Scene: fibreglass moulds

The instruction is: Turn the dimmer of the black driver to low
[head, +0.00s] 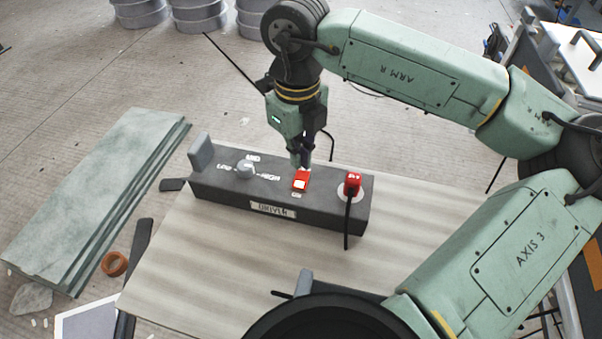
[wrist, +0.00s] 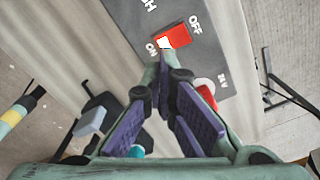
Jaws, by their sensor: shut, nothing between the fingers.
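The black driver (head: 225,190) is a long dark box lying on a light board, with a "DRIVER" label on its front. Its dimmer is a round grey knob (head: 246,169) near the left end, with LOW to its left, MID behind it and HIGH to its right. I cannot tell which mark the knob points at. My gripper (head: 302,166) is shut and empty, pointing down just behind the red rocker switch (head: 301,181), to the right of the knob. In the wrist view, my fingertips (wrist: 161,60) are beside the switch (wrist: 174,38) at its ON end. The knob is outside that view.
A red plug (head: 352,183) with a black cable stands at the driver's right end. A grey upright block (head: 201,152) rises at its left end. Green-grey panels (head: 100,190) and an orange ring (head: 115,264) lie left of the board (head: 210,275). Its front is mostly bare.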

